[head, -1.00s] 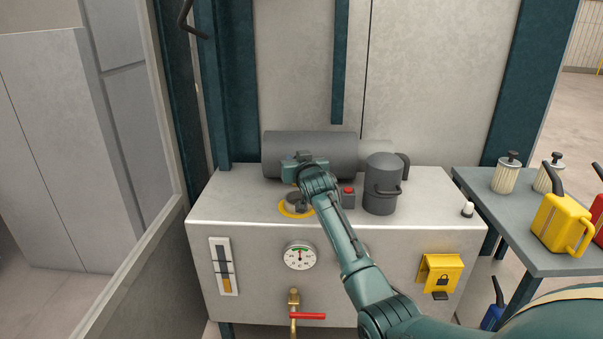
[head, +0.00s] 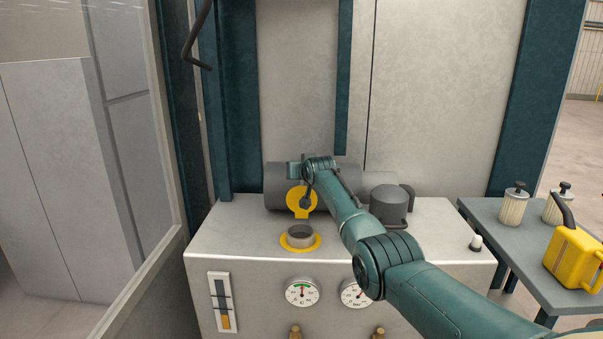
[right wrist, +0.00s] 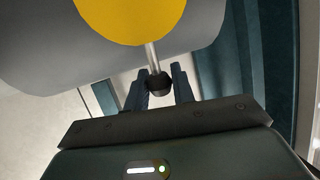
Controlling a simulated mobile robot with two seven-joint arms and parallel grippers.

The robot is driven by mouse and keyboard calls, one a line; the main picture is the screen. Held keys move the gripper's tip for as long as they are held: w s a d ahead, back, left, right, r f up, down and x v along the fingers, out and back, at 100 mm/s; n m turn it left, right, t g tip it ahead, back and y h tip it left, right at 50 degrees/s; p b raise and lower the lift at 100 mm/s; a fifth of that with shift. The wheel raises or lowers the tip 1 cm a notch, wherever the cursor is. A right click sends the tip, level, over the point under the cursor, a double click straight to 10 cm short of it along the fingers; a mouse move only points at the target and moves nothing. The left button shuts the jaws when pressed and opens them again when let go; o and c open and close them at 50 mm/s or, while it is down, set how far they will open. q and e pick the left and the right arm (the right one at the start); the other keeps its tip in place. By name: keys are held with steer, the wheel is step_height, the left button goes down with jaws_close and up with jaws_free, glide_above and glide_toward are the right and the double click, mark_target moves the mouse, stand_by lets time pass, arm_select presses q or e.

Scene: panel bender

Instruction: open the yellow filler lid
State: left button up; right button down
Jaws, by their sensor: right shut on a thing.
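The yellow filler lid (head: 299,196) stands raised and roughly upright in the head view, above and behind the open filler neck (head: 299,236). The neck's round mouth is uncovered and a yellow ring surrounds its base. In the right wrist view the lid's yellow disc (right wrist: 130,14) shows at the top, with a metal stem and a black knob (right wrist: 158,84). My right gripper (right wrist: 159,78) has its two fingers on either side of the knob, shut on it. My arm hides part of the lid's surroundings. My left gripper is not in view.
A dark grey cylinder (head: 276,186) lies behind the lid. A grey canister (head: 388,206) stands right of my forearm on the tank top (head: 240,226). A side table (head: 500,240) holds filters and a yellow can (head: 575,258). The tank top's left part is clear.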

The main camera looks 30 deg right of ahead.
steer(key=shift+d, duration=0.2)
steer(key=c, duration=1.2)
jaws_free()
steer(key=shift+f, duration=0.1)
steer(key=shift+c, duration=0.2)
steer(key=shift+p+v, duration=0.4)
steer(key=shift+v, duration=0.65)
steer(key=v, duration=1.1)
steer(key=shift+b, duration=0.35)
